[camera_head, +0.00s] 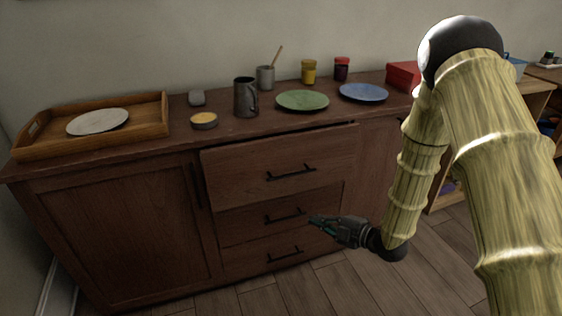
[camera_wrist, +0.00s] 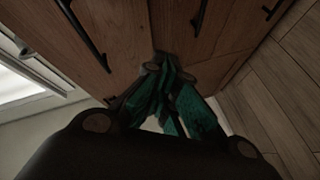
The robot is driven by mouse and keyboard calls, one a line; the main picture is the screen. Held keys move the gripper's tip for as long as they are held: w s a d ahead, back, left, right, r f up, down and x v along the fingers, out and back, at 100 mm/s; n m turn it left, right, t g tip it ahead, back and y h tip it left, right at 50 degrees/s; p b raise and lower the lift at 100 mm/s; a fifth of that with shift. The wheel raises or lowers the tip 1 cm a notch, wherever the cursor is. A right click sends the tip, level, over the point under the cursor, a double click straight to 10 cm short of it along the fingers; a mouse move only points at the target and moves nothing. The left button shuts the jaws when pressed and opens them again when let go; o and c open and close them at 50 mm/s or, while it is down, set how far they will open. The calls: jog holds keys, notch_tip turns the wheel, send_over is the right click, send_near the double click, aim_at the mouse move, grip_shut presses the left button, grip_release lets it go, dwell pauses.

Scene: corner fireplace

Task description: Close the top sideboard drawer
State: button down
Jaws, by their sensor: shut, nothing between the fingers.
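The dark brown wooden sideboard (camera_head: 110,235) has three stacked drawers in its middle. The top drawer (camera_head: 245,175) stands out from the body, with a dark gap along its upper edge, so it is partly open. Its dark bar handle (camera_head: 291,173) is in plain view. The middle drawer (camera_head: 240,222) and bottom drawer (camera_head: 240,258) look flush. My gripper (camera_head: 314,221) is shut and empty, low in front of the middle drawer, below and right of the top handle. In the wrist view its teal fingers (camera_wrist: 172,95) are together near wood fronts; contact cannot be told.
On the sideboard top are a wooden tray (camera_head: 153,127) with a white plate (camera_head: 98,122), a dark mug (camera_head: 246,97), a green plate (camera_head: 302,101), a blue plate (camera_head: 363,92) and a red box (camera_head: 403,76). The wooden floor (camera_head: 310,285) in front is clear.

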notch_tip(320, 180, up, 12)
jog(key=w+n+g+y, duration=0.2)
jog(key=n+y, duration=0.2)
jog(key=n, duration=0.4)
send_near(266, 162)
jog(key=s+a, duration=0.2)
jog(key=a, duration=0.1)
jog(key=shift+y, duration=0.3)
jog(key=shift+w+a+f+b, duration=0.1)
jog(key=shift+w+a+b, duration=0.1)
jog(key=shift+w, duration=0.5)
jog(key=shift+w+a+f+b, duration=0.15)
jog(key=shift+w+b, duration=0.05)
jog(key=shift+w, duration=0.5)
jog(key=shift+w+a+f+b, duration=0.1)
jog(key=shift+w+a+b, duration=0.1)
jog(key=shift+w, duration=0.5)
jog(key=shift+w, duration=0.1)
